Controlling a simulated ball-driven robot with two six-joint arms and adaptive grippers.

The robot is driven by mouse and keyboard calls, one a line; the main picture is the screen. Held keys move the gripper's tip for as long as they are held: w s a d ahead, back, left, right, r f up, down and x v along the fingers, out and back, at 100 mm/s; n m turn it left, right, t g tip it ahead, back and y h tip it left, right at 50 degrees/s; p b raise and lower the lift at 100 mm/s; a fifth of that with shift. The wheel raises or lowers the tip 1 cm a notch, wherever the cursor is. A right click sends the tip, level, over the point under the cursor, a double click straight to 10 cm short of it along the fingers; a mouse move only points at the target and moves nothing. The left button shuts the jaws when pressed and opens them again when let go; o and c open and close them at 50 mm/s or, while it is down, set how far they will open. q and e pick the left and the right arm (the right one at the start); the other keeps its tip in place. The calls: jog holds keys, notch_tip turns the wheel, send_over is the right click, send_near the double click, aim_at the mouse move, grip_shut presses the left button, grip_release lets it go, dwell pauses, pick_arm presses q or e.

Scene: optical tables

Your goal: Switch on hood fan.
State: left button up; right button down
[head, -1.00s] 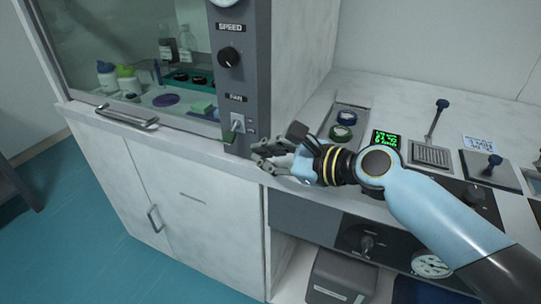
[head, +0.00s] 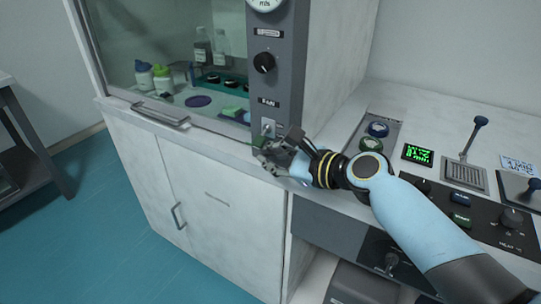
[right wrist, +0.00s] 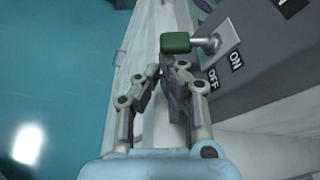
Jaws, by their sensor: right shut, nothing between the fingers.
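The fan switch is a metal toggle lever with a green tip (head: 258,141) on the hood's grey control panel (head: 286,85), under the FAN label. In the right wrist view the green tip (right wrist: 176,43) sticks out from a light plate (right wrist: 222,42) with ON and OFF labels beside it. I cannot tell which position the lever is in. My right gripper (head: 264,160) is shut and empty, just below and in front of the lever. In the right wrist view its fingertips (right wrist: 167,72) lie close to the green tip; contact is unclear. My left gripper is not in view.
A black speed knob (head: 264,62) sits above the switch. The hood's glass front (head: 165,35) and handle (head: 160,116) are to the left. A bench with a lit green display (head: 418,154), a lever and knobs stands to the right. Open floor (head: 100,240) lies at lower left.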

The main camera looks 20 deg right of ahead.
jog(key=shift+r+p, duration=0.2)
jog(key=shift+p, duration=0.2)
jog(key=shift+s+a+m, duration=0.1)
jog(key=shift+m, duration=0.2)
jog(key=r+m+y+p, duration=0.1)
jog(key=m+p, duration=0.1)
jog(key=p, duration=0.1)
jog(key=s+a+m+g+y+p, duration=0.1)
jog(key=m+p, duration=0.1)
jog(key=p, duration=0.1)
jog(key=r+m+g+y+p, duration=0.1)
jog(key=m+p, duration=0.1)
jog(key=p, duration=0.2)
jog(key=shift+s+a+r, duration=0.15)
jog(key=shift+a+r, duration=0.2)
jog(key=shift+s+a+r+p, duration=0.35)
jog(key=shift+s+a+p, duration=0.15)
jog(key=shift+p, duration=0.35)
